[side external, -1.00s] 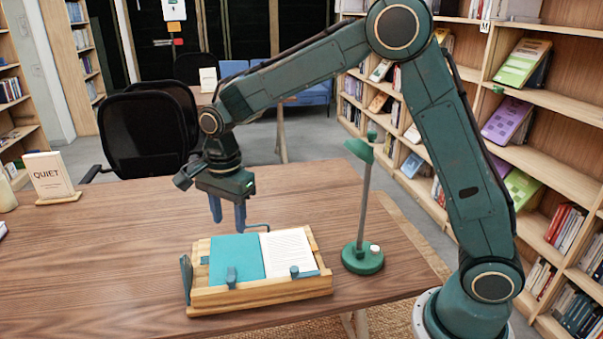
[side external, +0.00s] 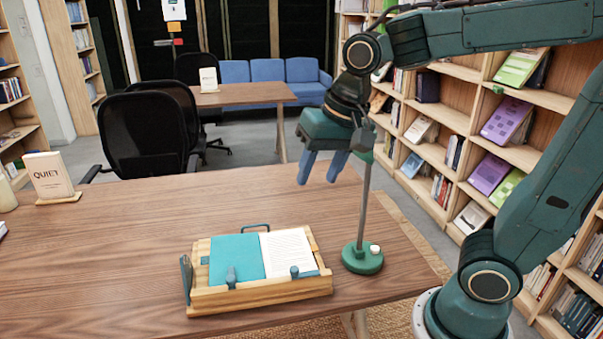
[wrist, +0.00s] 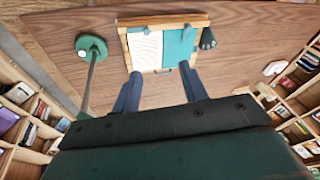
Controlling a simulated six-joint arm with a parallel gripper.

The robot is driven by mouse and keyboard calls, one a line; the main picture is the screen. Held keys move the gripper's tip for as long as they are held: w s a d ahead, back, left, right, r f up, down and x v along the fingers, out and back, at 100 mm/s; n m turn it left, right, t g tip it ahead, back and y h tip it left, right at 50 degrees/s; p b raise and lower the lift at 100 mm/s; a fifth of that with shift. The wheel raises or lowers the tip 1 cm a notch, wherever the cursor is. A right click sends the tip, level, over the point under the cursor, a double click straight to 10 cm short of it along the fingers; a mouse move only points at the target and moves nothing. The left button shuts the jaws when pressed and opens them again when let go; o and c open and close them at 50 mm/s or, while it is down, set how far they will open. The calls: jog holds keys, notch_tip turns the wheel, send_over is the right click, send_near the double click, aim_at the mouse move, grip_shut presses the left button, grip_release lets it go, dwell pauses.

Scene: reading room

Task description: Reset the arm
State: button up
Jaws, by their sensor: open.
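My gripper (side external: 322,168) is open and empty, raised well above the table in the side view. Its two blue fingers point down and stand apart, overlapping the upper part of the green lamp in the picture. In the wrist view my gripper (wrist: 160,90) has its fingers spread, with the book stand beyond them. The wooden book stand (side external: 262,297) lies on the table, holding an open book (side external: 237,258) with a teal left side and a white printed right page. The stand also shows in the wrist view (wrist: 167,21).
A green desk lamp (side external: 362,259) stands on the table right of the book stand; its head is hidden by my arm. A QUIET sign (side external: 50,177) stands at the table's left. Bookshelves (side external: 500,150) line the right side. The table's middle (side external: 150,225) is clear.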

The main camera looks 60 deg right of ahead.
jog(key=s+d+n+t, duration=0.2)
jog(key=s+n, duration=0.4)
jog(key=s, duration=0.5)
jog(key=shift+f, duration=0.45)
jog(key=shift+o, duration=1.1)
jog(key=o, duration=0.7)
jog(key=shift+w+r+n, duration=0.15)
jog(key=shift+w+n, duration=0.1)
jog(key=shift+n, duration=0.05)
jog(key=o, duration=0.3)
jog(key=shift+w+r, duration=0.1)
jog(key=shift+w, duration=0.1)
jog(key=shift+o, duration=0.2)
jog(key=w+d+r+n+g, duration=0.2)
jog(key=w+n+g, duration=0.3)
jog(key=w, duration=1.2)
jog(key=d+n, duration=0.1)
jog(key=n, duration=0.2)
jog(key=shift+r+n+g, duration=0.2)
jog(key=shift+n+g, duration=0.2)
